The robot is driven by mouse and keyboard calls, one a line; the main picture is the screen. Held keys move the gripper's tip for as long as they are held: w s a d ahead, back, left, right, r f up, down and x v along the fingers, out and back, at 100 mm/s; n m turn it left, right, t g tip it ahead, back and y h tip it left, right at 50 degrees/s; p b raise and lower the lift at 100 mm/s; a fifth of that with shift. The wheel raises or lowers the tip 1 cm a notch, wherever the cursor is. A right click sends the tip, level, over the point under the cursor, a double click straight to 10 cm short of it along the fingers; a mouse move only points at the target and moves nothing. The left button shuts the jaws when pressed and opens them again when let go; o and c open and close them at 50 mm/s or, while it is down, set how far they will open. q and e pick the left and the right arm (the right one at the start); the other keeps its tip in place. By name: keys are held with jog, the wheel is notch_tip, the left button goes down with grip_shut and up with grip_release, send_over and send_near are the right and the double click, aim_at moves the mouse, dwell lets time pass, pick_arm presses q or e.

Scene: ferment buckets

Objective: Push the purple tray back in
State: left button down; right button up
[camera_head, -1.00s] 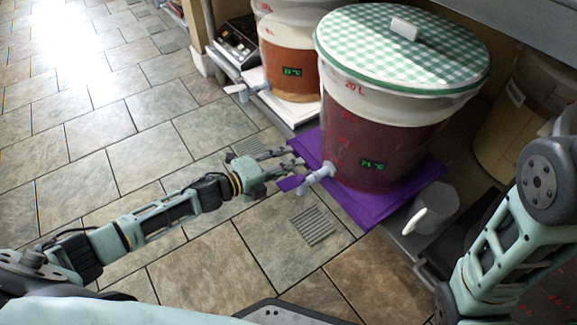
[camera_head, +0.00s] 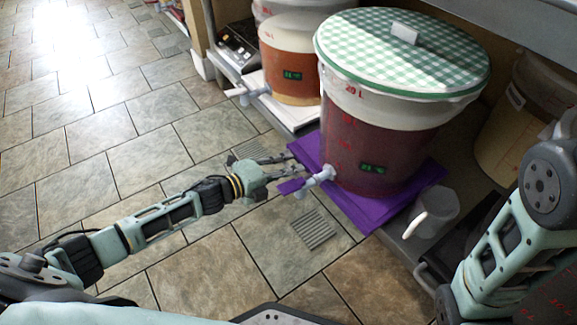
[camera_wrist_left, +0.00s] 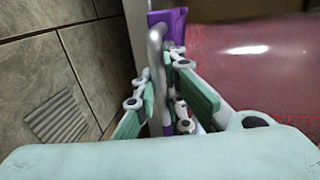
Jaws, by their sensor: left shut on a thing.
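The purple tray (camera_head: 375,214) lies flat under the large bucket (camera_head: 375,135) of dark red liquid, its front edge and corners showing on the low shelf. My left gripper (camera_head: 291,174) is at the tray's front edge, beside the bucket's tap (camera_head: 318,180). In the left wrist view my left gripper (camera_wrist_left: 163,98) has its fingers on both sides of a grey bar (camera_wrist_left: 155,50), which runs along the purple edge (camera_wrist_left: 177,25). The finger contact is partly hidden. My right gripper is out of view.
A grey mug (camera_head: 433,212) stands right of the tray. A second bucket (camera_head: 290,62) with amber liquid stands on a white tray (camera_head: 290,113) at the left. The tiled floor in front is clear, with a flat grate (camera_head: 313,228).

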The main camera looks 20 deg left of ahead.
aim_at(299, 161)
pick_arm(q)
jog(key=x, duration=0.3)
jog(key=shift+w+r+p, duration=0.1)
jog(key=shift+r+p, duration=0.25)
jog(key=shift+d+f, duration=0.15)
jog(key=c, duration=1.8)
grip_release()
jog(key=v, duration=1.2)
